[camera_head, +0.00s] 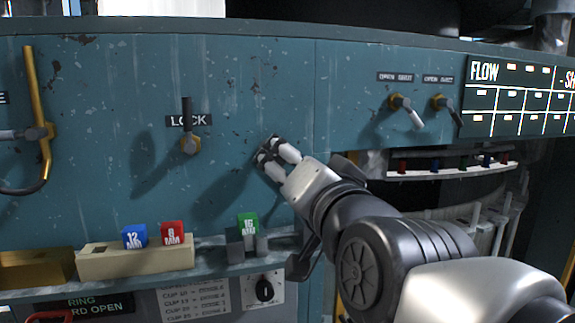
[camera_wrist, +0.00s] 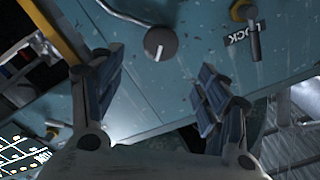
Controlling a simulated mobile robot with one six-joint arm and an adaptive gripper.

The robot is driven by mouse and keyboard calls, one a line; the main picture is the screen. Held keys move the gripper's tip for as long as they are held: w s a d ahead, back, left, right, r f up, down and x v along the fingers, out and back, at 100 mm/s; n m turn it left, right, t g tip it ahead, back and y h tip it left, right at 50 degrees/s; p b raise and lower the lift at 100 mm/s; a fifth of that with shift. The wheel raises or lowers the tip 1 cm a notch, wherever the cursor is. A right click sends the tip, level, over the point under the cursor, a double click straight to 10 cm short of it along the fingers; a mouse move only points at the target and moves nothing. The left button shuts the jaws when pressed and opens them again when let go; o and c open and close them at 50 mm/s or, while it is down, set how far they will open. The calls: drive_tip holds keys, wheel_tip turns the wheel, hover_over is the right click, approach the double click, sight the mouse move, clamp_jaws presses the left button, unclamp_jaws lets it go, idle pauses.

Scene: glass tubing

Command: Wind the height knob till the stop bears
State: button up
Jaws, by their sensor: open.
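A round grey knob (camera_wrist: 160,43) with a white mark on its face sits on the teal panel, between and beyond my fingertips in the wrist view. No label for it can be read. My gripper (camera_wrist: 158,68) is open and empty, its two fingers spread apart with a visible gap to the knob. In the head view my gripper (camera_head: 272,154) is close to the panel, right of the LOCK lever (camera_head: 187,125), and the grey knob cannot be made out behind it. No stop can be identified.
The LOCK lever also shows in the wrist view (camera_wrist: 253,32). Below my gripper, a ledge carries a cream block (camera_head: 105,264) with a blue cube (camera_head: 135,236) and red cube (camera_head: 174,232), plus a green cube (camera_head: 248,225). A black knob (camera_head: 264,290) sits lower. Two small levers (camera_head: 405,110) are right.

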sight(274, 158)
drive_tip(key=s+n+p, duration=0.2)
drive_tip(key=s+n, duration=0.2)
drive_tip(key=n, duration=0.2)
drive_tip(key=w+a, duration=0.1)
drive_tip(key=w, duration=0.4)
drive_tip(key=w+a+n, duration=0.1)
drive_tip(key=w, duration=0.4)
drive_tip(key=w+a+n, duration=0.1)
drive_tip(key=w, duration=0.4)
drive_tip(key=shift+w+a+f, duration=0.35)
drive_tip(key=shift+w+a, duration=0.05)
drive_tip(key=c, duration=1.1)
drive_tip(key=shift+o, duration=0.2)
drive_tip(key=shift+m+b, duration=0.3)
drive_tip(key=shift+b, duration=0.05)
